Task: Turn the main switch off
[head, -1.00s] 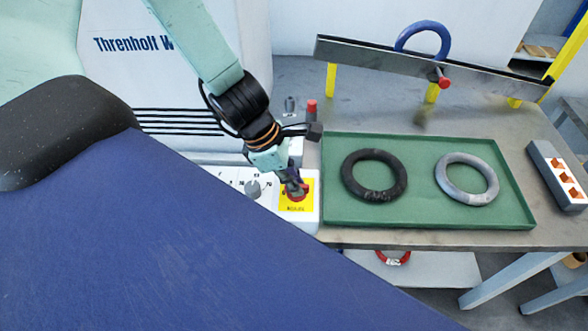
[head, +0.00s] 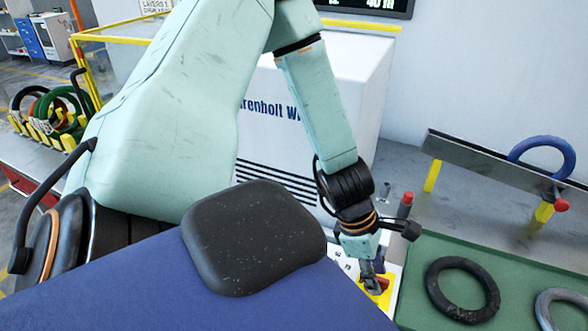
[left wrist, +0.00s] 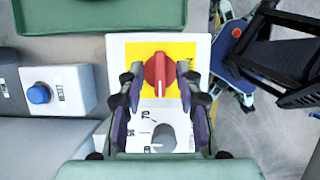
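The main switch is a red rotary knob (left wrist: 158,72) on a yellow plate (left wrist: 185,58), on a white control panel (left wrist: 118,48). In the left wrist view a white mark on the knob points toward the bottom of the picture. My left gripper (left wrist: 160,86) is open, with one finger on each side of the knob and a visible gap to it. In the head view my left gripper (head: 373,278) points down at the panel and hides most of the red knob (head: 383,284). My right gripper is not in view.
A grey dial (left wrist: 164,137) sits beside the switch on the panel. A blue button box (left wrist: 58,92) stands to the left in the wrist view. A green tray (head: 415,300) with a black ring (head: 432,284) and a grey ring (head: 543,306) lies right of the panel.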

